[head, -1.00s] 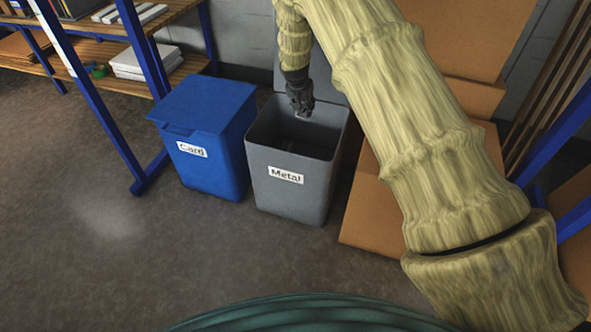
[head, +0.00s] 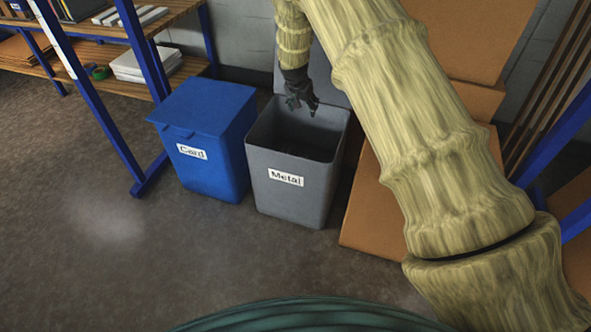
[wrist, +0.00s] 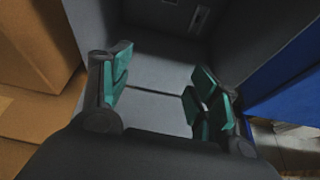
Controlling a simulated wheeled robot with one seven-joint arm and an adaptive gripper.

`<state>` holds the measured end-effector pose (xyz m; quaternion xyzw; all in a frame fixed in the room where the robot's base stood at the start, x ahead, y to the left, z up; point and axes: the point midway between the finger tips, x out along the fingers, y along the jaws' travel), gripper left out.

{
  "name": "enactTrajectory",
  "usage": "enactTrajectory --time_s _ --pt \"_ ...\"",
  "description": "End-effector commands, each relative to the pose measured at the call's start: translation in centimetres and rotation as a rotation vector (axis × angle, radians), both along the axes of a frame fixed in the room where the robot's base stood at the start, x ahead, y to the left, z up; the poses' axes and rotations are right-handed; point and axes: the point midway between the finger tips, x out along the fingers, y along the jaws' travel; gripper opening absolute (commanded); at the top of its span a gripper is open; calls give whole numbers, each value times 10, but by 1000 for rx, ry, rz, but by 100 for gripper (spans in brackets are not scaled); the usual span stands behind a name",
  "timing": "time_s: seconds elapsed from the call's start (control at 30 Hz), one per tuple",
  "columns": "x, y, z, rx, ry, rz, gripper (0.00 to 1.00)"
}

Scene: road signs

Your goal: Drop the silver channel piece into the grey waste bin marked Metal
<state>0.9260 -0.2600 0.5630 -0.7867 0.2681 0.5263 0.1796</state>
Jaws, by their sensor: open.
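The grey waste bin (head: 290,200) marked Metal stands open on the floor, its lid (head: 318,80) raised at the back. My gripper (head: 301,108) is open, pointing down over the bin's mouth at the back. In the wrist view its teal-padded fingers (wrist: 160,95) are spread apart, with the grey inside of the bin beyond and no piece held between them. A small pale grey slotted shape (wrist: 200,18) shows at the top of the wrist view, inside the bin; it may be the silver channel piece, but I cannot tell for certain. The piece is not visible in the head view.
A blue bin (head: 205,180) marked Card, with its lid shut, stands close to the left of the grey bin. Cardboard boxes (head: 365,215) stand close on the right. A blue-framed shelf (head: 130,95) is at the left. The floor in front is clear.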

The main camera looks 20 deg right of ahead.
Motion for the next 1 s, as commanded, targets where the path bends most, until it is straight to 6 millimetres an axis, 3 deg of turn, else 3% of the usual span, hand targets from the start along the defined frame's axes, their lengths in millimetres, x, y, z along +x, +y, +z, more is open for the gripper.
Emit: enactTrajectory --time_s 0.53,1.0 --pt "-25 20 79 0 -2 0 61" --pt "-31 24 94 0 0 0 61"
